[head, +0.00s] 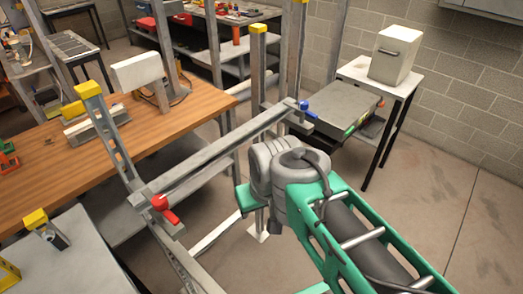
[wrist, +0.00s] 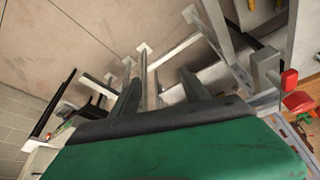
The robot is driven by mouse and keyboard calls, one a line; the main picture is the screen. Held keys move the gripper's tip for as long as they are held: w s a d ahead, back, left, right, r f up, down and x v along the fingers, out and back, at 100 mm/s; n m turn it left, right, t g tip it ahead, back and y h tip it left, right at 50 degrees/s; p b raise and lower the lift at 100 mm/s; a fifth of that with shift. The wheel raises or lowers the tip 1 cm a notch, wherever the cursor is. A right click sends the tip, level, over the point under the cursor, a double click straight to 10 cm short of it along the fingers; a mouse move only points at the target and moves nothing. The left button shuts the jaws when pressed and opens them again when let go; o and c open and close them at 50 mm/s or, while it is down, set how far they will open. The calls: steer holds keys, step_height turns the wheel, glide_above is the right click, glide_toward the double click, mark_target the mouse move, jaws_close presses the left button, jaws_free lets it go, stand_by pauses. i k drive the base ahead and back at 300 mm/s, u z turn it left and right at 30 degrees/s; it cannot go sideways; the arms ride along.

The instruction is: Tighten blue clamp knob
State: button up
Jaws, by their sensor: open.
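The blue clamp knob (head: 304,105) sits at the far right end of a grey metal crossbar (head: 225,148), by an upright post. A red clamp knob (head: 160,203) sits at the bar's near left end; red parts (wrist: 290,80) also show at the right of the wrist view. My gripper (wrist: 161,88) shows two dark fingers spread apart with nothing between them. In the head view my arm's grey wrist joint stands in front of and below the blue knob, and the fingers are hidden. I cannot make out the blue knob in the wrist view.
A wooden workbench (head: 60,170) stands at the left. A grey-topped table (head: 333,105) lies behind the blue knob, beside a stand with a white box (head: 395,54). Yellow-capped posts (head: 258,70) rise around the bar. The floor (head: 450,200) at the right is open.

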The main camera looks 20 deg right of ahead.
mark_target(303, 105)
steer(key=k, duration=0.55)
steer(key=z, duration=0.95)
steer(key=i, duration=1.4)
steer(key=u, duration=0.6)
